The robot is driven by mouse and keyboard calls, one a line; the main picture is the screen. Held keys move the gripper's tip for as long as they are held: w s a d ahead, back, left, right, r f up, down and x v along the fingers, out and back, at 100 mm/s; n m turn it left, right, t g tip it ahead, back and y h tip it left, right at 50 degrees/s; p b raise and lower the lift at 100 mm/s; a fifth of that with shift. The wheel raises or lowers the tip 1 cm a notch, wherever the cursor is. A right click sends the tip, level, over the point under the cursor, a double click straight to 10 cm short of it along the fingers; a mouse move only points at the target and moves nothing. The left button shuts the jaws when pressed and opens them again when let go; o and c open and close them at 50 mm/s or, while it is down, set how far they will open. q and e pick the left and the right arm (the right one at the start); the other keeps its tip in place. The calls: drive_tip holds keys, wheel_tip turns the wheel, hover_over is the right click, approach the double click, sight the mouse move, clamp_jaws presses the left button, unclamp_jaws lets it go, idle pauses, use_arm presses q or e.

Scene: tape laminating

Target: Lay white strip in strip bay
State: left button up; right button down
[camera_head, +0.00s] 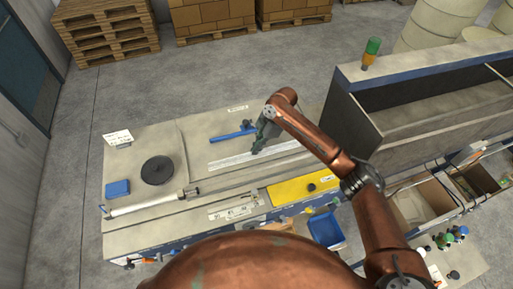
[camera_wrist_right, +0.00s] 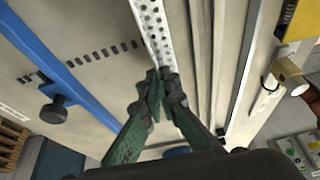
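The white strip (camera_head: 232,160) is long and narrow and lies along the grey worktable, at or just above its surface. In the right wrist view the strip (camera_wrist_right: 153,27) is dotted and runs up from between my fingertips. My right gripper (camera_head: 256,147) points down at the middle of the strip. In its wrist view the green fingers (camera_wrist_right: 164,85) close together around the strip; the part behind them is hidden. I cannot make out the strip bay clearly; long grooves run beside the strip. My left gripper is not in view.
A blue bar (camera_head: 232,133) with a knob lies behind the strip. A black disc (camera_head: 157,170), a blue block (camera_head: 117,188) and a roller (camera_head: 148,203) are on the left. A yellow plate (camera_head: 290,190) is in front. A tall grey shelf (camera_head: 350,118) stands right.

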idle(0.6)
drive_tip(key=c, duration=2.1)
unclamp_jaws()
drive_tip(key=shift+p, duration=0.3)
wheel_tip(320, 180, up, 4)
drive_tip(key=p, duration=0.4)
drive_tip(key=shift+r, duration=0.95)
